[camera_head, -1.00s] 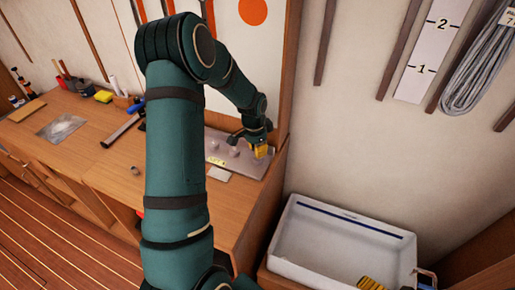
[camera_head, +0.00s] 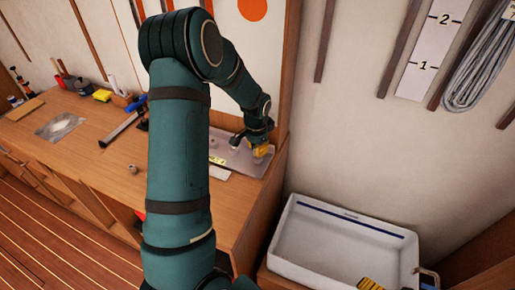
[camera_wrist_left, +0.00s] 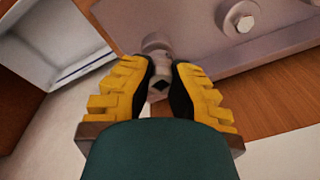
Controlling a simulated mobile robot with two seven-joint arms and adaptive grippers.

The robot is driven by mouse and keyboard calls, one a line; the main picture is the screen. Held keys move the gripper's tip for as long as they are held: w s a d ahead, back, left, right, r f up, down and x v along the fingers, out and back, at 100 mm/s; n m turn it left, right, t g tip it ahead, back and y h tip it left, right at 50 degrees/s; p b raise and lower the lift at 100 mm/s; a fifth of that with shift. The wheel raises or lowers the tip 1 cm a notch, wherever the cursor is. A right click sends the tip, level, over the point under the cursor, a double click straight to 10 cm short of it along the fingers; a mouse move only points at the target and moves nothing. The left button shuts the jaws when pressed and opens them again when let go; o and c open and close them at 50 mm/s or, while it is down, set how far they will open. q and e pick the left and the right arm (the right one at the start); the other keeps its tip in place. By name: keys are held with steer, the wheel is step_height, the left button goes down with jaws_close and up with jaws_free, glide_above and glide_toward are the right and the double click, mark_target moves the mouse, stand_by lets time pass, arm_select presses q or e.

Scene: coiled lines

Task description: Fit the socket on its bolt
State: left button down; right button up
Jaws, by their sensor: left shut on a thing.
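A grey metal plate (camera_head: 247,165) lies at the right end of the wooden bench. My left gripper (camera_head: 261,151) is over its far right part. In the left wrist view, the yellow fingers of my left gripper (camera_wrist_left: 160,88) are shut on a small grey metal socket (camera_wrist_left: 160,72), with a dark square hole facing the camera. A rounded grey piece (camera_wrist_left: 156,41) shows just beyond the socket; whether it is a bolt under it, and whether they touch, I cannot tell. A hex bolt (camera_wrist_left: 240,21) on a round base stands on the plate to the right, apart from the gripper.
A small grey cylinder (camera_head: 133,169) stands on the bench left of my arm. A white sink-like tray (camera_head: 345,245) is right of the bench, below a wall.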

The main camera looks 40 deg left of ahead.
arm_select(q)
steer(key=shift+n, duration=0.3)
steer(key=shift+r, duration=0.35)
steer(key=shift+f, duration=0.2)
stand_by(0.6)
steer(key=shift+f+b, duration=0.3)
steer(key=shift+f, duration=0.05)
steer(key=shift+f, duration=0.2)
steer(key=c, duration=1.3)
jaws_free()
steer(key=shift+r, duration=0.1)
